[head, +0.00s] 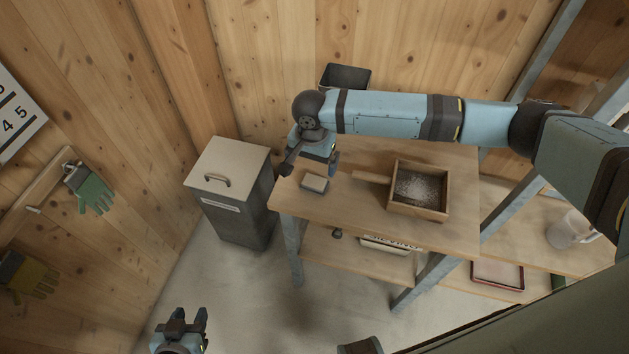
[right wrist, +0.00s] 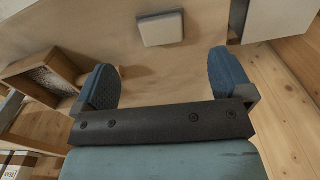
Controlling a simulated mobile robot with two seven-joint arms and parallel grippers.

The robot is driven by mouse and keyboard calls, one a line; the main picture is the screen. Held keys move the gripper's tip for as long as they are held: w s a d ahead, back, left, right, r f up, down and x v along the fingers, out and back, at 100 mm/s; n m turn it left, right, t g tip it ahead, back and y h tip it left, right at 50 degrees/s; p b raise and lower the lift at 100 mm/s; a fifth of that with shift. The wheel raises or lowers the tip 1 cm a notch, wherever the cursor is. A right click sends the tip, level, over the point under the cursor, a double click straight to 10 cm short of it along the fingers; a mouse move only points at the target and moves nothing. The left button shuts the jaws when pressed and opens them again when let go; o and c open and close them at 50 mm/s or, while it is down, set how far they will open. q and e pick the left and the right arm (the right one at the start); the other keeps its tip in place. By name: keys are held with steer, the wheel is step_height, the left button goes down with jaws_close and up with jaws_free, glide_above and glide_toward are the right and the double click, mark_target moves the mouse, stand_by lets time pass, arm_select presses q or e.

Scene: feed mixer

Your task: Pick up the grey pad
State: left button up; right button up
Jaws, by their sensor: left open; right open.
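The grey pad (head: 315,183) is a small pale grey block lying flat near the left edge of the wooden table (head: 350,213). It also shows in the right wrist view (right wrist: 160,27), ahead of and apart from the fingers. My right gripper (head: 310,165) is above the table, close to the pad in the head view. In the right wrist view its two blue fingers (right wrist: 165,80) are spread with nothing between them. My left gripper (head: 188,318) is low at the bottom left of the head view, open and empty, far from the pad.
A wooden box (head: 420,190) with grey grainy contents and a handle stands right of the pad. A lidded grey bin (head: 236,205) stands left of the table. A dark container (head: 344,77) is at the back wall. A white jug (head: 569,229) stands at right.

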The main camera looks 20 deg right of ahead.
mark_target(313, 184)
step_height(313, 184, down, 10)
steer(key=shift+w+d+r, duration=0.1)
steer(key=shift+r, duration=0.1)
stand_by(0.3)
steer(key=c, duration=0.9)
